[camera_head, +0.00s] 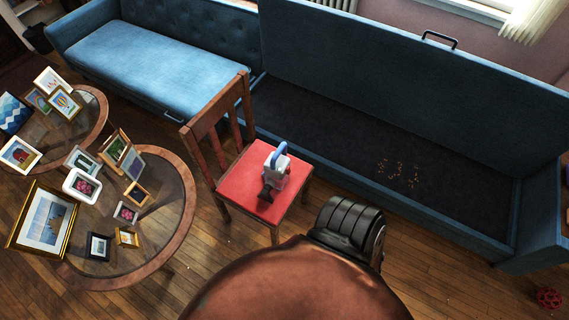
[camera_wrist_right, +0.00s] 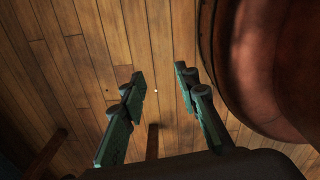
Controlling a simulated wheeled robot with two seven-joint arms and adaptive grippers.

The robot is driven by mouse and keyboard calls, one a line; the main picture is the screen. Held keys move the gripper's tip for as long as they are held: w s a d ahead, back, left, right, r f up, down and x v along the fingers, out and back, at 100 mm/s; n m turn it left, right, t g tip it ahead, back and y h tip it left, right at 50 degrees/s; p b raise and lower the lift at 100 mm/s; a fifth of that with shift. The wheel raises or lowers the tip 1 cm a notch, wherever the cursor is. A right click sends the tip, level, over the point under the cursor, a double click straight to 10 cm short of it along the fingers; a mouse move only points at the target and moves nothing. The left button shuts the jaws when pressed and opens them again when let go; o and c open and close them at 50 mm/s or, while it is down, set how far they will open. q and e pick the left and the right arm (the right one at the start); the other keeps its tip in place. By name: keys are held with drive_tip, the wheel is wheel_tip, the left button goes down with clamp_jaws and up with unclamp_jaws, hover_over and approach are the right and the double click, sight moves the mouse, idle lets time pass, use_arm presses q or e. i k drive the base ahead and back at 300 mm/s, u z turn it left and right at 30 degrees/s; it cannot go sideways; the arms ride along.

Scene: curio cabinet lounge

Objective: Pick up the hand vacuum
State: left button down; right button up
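The hand vacuum (camera_head: 275,173) stands on the red seat of a wooden chair (camera_head: 244,194) in the head view. It has a pale grey body, a blue looped handle on top and a dark nozzle toward the front. In the right wrist view my right gripper (camera_wrist_right: 159,86) is open and empty, with its two green-and-black fingers apart above the wood floor. The vacuum does not show in that view. Neither gripper shows in the head view, and my left gripper is in no frame.
Round glass-topped tables (camera_head: 186,205) with several picture frames stand at the left. A blue sofa (camera_head: 150,66) and a long open blue storage seat (camera_head: 470,222) with brown crumbs inside stand behind the chair. A red ball-like object (camera_head: 549,297) lies on the floor at the lower right.

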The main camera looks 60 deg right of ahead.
sight(275, 167)
drive_tip(key=z, duration=1)
drive_tip(key=i, duration=0.85)
drive_tip(key=z, duration=0.95)
